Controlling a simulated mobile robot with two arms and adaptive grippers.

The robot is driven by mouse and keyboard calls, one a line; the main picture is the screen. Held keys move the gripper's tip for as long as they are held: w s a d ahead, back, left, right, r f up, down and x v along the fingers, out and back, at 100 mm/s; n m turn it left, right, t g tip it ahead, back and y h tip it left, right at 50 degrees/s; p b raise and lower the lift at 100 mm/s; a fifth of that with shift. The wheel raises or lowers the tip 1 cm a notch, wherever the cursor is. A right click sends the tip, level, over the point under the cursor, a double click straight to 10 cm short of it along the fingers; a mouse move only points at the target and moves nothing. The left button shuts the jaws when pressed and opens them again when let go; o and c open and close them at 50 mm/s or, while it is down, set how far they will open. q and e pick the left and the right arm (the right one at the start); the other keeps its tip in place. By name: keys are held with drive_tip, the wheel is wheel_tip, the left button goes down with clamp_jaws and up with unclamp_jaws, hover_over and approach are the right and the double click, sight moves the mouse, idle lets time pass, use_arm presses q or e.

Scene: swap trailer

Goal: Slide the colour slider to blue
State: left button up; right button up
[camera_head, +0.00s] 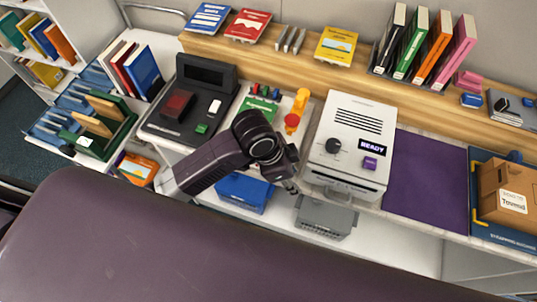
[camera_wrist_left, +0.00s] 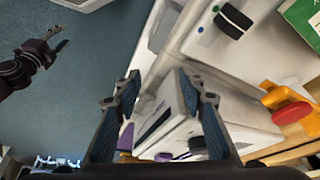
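In the left wrist view, a black slider-like knob (camera_wrist_left: 235,20) sits on a white panel (camera_wrist_left: 192,45) with a blue dot and a green dot beside it. Whether this is the colour slider I cannot tell for sure. In the head view my left arm covers this part of the counter. My left gripper (camera_head: 290,186) hangs low between that spot and the white machine (camera_head: 352,125). In the left wrist view its fingers (camera_wrist_left: 160,88) are apart and hold nothing. My right gripper (camera_wrist_left: 60,40) shows small at the upper left, over the floor, its fingers seemingly spread.
The white machine has a dial, a READY display and a purple button (camera_head: 370,163). An orange-handled red object (camera_head: 297,108) stands behind my left arm. A dark card terminal (camera_head: 188,105) is to the left. A purple mat (camera_head: 425,180) lies clear to the right.

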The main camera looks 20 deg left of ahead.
use_arm(q)
drive_tip(key=w+a+m, duration=0.1)
drive_tip(key=w+r+m+y, duration=0.1)
drive_tip(key=w+a+r+m+g, duration=0.1)
drive_tip(key=shift+w+a+r+m+y, duration=0.1)
drive_tip(key=shift+a+r+m+y, duration=0.05)
drive_tip(key=shift+a+m+y, duration=0.2)
drive_tip(key=a+r, duration=0.1)
drive_tip(key=a, duration=0.1)
drive_tip(key=w+a+m+y, duration=0.1)
drive_tip(key=w+a+r+m+g+y, duration=0.1)
drive_tip(key=a, duration=0.1)
drive_tip(key=shift+w+a+r, duration=0.25)
drive_tip(key=shift+a+r, duration=0.05)
drive_tip(key=shift+a, duration=0.05)
drive_tip(key=shift+a+f+p, duration=0.1)
drive_tip(key=shift+f+p, duration=0.2)
drive_tip(key=shift+f, duration=0.15)
wheel_tip(320, 180, down, 6)
drive_tip(key=shift+p, duration=0.6)
drive_tip(key=shift+f, duration=0.4)
drive_tip(key=shift+c, duration=0.6)
clamp_jaws()
